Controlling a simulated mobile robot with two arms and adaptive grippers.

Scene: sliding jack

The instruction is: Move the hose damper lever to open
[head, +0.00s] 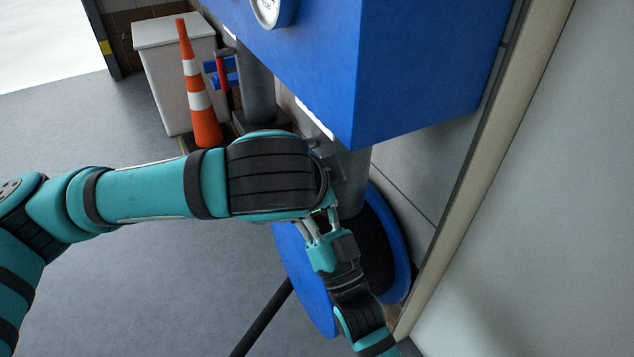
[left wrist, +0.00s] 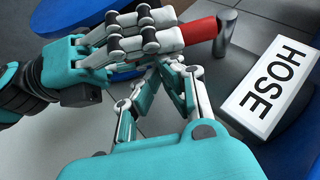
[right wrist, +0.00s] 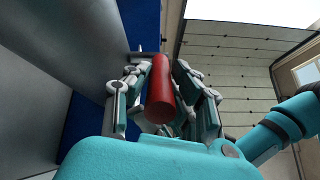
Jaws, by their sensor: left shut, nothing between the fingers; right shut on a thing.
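The red handle of the hose damper lever (left wrist: 200,30) shows in the left wrist view, joined to a grey metal post beside a white HOSE label (left wrist: 267,87). My right gripper (left wrist: 165,36) is shut around the handle. In the right wrist view the red handle (right wrist: 160,90) stands between the fingers of my right gripper (right wrist: 162,75). My left gripper (left wrist: 162,64) is shut and empty, close to the right gripper's fingers; I cannot tell if they touch. In the head view my right gripper (head: 321,222) is partly visible, and the left forearm hides the lever and left gripper.
A large blue cabinet (head: 410,60) overhangs the work area. A blue hose reel (head: 300,275) is below it. An orange-white cone (head: 200,100) and a white bin (head: 160,70) stand behind. A wall is at right; the grey floor at left is clear.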

